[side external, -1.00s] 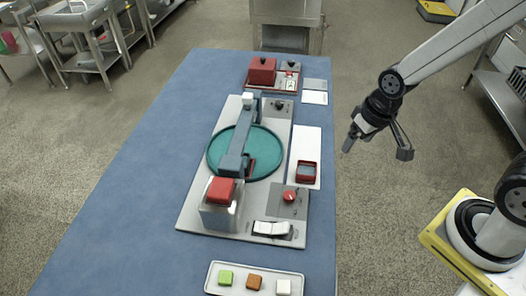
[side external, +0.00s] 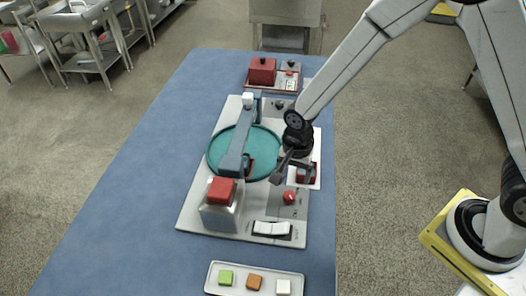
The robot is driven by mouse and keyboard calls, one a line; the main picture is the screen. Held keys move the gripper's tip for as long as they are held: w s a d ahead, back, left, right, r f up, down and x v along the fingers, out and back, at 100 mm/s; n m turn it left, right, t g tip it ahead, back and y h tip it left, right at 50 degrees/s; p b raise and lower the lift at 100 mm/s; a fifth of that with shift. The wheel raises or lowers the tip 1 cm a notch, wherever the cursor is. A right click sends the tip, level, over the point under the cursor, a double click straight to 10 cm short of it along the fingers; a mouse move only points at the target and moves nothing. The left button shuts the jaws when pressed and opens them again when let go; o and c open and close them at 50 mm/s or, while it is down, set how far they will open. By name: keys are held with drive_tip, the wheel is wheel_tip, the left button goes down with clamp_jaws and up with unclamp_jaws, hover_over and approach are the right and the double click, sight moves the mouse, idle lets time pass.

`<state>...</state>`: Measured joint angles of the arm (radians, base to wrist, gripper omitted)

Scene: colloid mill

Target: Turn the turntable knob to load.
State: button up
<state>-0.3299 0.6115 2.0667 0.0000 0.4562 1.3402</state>
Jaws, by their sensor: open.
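The colloid mill's light base plate (side external: 190,215) lies on the blue table and carries a round teal turntable (side external: 222,150). A red knob (side external: 290,197) sits on a grey panel at the plate's front right. A black knob (side external: 279,104) sits at the plate's far end. I cannot read which of them is labelled for the turntable. My gripper (side external: 284,172) is open and empty, above the right side of the plate. In the picture it is just above and left of the red knob, apparently apart from it. My arm hides part of the plate's right edge.
A grey bar (side external: 236,158) crosses the turntable. A metal block with a red top (side external: 221,190) and a white rocker switch (side external: 271,228) are near the front. A small red-rimmed container (side external: 311,173) is beside my gripper. A tray (side external: 236,289) holds coloured cubes. A red box (side external: 262,70) stands behind.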

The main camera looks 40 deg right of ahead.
sight(289, 195)
drive_tip(key=shift+a+f, duration=0.25)
drive_tip(key=shift+f, duration=0.1)
drive_tip(key=shift+f, duration=3.8)
clamp_jaws()
